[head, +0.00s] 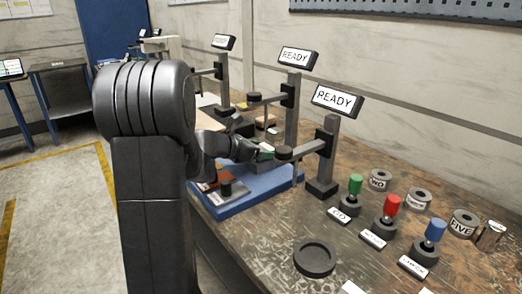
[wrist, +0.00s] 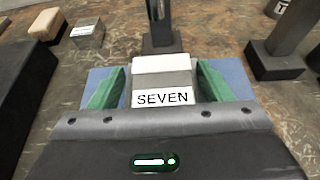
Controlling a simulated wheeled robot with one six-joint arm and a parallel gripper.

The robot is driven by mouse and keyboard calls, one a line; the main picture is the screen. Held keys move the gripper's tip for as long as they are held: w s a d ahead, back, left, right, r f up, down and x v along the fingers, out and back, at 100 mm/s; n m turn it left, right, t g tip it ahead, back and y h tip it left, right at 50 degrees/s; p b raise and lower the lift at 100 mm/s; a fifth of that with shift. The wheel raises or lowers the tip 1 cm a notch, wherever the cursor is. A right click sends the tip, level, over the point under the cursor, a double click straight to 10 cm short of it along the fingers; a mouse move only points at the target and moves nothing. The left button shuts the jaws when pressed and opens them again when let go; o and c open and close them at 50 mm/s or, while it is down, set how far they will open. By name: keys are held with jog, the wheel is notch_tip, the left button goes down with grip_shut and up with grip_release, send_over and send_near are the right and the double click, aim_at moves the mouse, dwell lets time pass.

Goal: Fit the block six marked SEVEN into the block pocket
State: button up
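A grey block labelled SEVEN (wrist: 163,98) with a white top part (wrist: 162,64) lies between the two green fingers of my gripper (wrist: 160,85) in the wrist view. Narrow gaps show between block and fingers, with blue showing at the left, so the gripper looks open around it. In the head view my gripper (head: 264,152) is over the far part of the blue base (head: 255,190), beside a stand's arm. My arm hides most of the block there. I cannot make out the block pocket for certain; the near part of the base is partly covered by my arm.
Stands with READY signs (head: 337,99) rise close by my gripper. Green, red and blue knobs (head: 435,229) and labelled cylinders (head: 463,223) stand at the right. A round black dish (head: 315,259) sits in front.

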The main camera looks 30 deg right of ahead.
jog(key=shift+s+f, duration=0.15)
jog(key=shift+r+p, duration=0.2)
jog(key=shift+p, duration=0.1)
jog(key=p+v, duration=0.1)
jog(key=v, duration=1.1)
jog(key=shift+r, duration=0.2)
jog(key=shift+d+f, duration=0.1)
jog(key=shift+d, duration=0.05)
jog(key=x, duration=0.4)
jog(key=b+x, duration=0.1)
jog(key=x, duration=0.3)
jog(key=b+x, duration=0.1)
jog(key=x, duration=0.3)
jog(key=shift+d+f, duration=0.1)
jog(key=shift+f, duration=0.4)
jog(key=shift+a+r+p, duration=0.2)
jog(key=shift+r+p, duration=0.5)
jog(key=shift+r, duration=0.8)
